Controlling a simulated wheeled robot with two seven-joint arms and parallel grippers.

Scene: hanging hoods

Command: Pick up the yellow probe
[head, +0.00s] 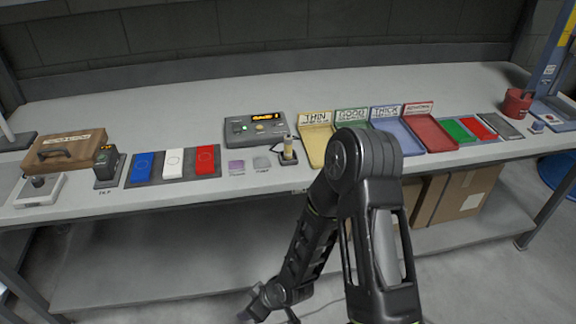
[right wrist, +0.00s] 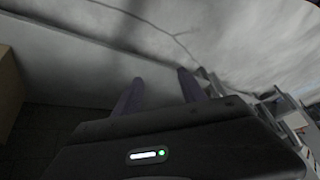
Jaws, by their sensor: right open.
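The yellow probe (head: 289,147) stands upright in a small dark holder on the bench, beside the grey gauge box (head: 255,127) with its lit orange display. My right gripper (head: 268,314) is low at the bottom of the head view, below and in front of the bench edge, well apart from the probe. In the right wrist view its two fingers (right wrist: 160,84) are spread with nothing between them. The probe does not show in the right wrist view. My left gripper is not in view.
Yellow, green, blue and red labelled trays (head: 430,133) stand right of the probe. Blue, white and red blocks (head: 173,163) lie to its left, with a brown case (head: 66,149) farther left. A cardboard box (head: 465,195) sits on the lower shelf. My right arm crosses the bench's front edge.

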